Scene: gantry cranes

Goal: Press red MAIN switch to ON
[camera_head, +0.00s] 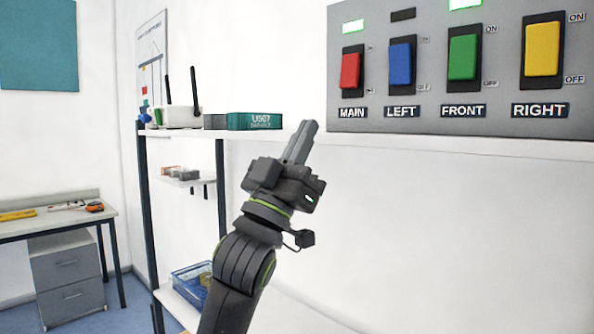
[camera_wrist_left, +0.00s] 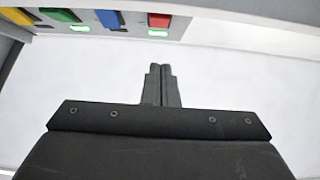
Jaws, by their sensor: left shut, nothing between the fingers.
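The red MAIN switch (camera_head: 351,71) is a rocker at the left of a grey panel (camera_head: 380,120). The lamp (camera_head: 353,26) above it glows green. In the left wrist view the red switch (camera_wrist_left: 158,20) shows at the top, just beyond my fingertips, with its lit lamp. Which way the rocker is tipped is hard to tell. My left gripper (camera_head: 306,130) is shut and empty, pointing up, below and left of the panel. Its closed fingers also show in the left wrist view (camera_wrist_left: 162,68), apart from the switch. My right gripper is not in view.
Blue LEFT (camera_head: 400,65), green FRONT (camera_head: 463,58) and yellow RIGHT (camera_head: 542,49) switches sit right of MAIN. A white shelf (camera_head: 480,147) runs below the panel. A teal box (camera_head: 255,121) and a router (camera_head: 178,117) stand left on the shelf.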

